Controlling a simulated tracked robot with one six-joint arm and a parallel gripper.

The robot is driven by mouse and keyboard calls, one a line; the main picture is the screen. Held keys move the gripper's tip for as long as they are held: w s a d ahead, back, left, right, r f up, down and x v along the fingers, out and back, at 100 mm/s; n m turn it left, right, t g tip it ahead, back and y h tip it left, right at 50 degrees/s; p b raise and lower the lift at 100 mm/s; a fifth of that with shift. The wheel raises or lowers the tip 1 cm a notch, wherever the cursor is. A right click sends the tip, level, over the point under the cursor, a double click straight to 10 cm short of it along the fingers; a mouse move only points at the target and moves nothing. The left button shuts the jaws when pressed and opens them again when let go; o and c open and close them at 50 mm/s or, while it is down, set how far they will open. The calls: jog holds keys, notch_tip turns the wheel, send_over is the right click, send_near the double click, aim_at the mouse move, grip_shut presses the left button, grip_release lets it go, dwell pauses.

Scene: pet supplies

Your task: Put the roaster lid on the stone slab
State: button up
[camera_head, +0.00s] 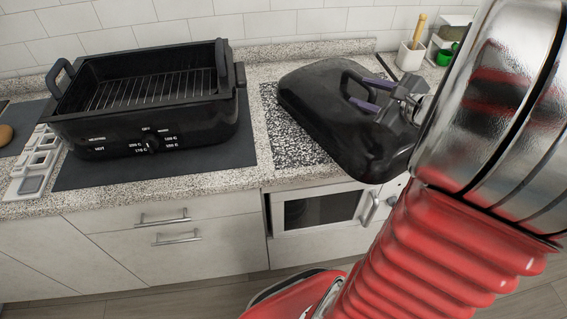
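The black roaster lid (318,98) is over the stone slab (283,137), a black-and-white speckled plate on the counter. The lid's near right end reaches past the counter's front edge. My gripper (369,93) comes in from the right, its purple fingers on either side of the lid's handle, and looks shut on it. The lid hides most of the slab; I cannot tell whether the two touch.
The black roaster (185,117) with a wire rack inside stands on a dark mat (82,176) at left. A white holder (411,57) with a wooden-handled tool and a green item (446,56) stand at the back right. A white tray (33,170) lies at far left. Drawers are below.

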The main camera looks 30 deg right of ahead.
jog(key=s+a+n+g+y, duration=0.2)
jog(key=a+n+g+y, duration=0.25)
jog(key=a+n, duration=1.25)
jog(key=s+a+n+g+h, duration=0.3)
jog(key=s+a+n, duration=0.7)
jog(key=a, duration=0.4)
jog(key=shift+s+a+h, duration=0.2)
jog(key=shift+s+h, duration=0.5)
jog(key=shift+h, duration=0.15)
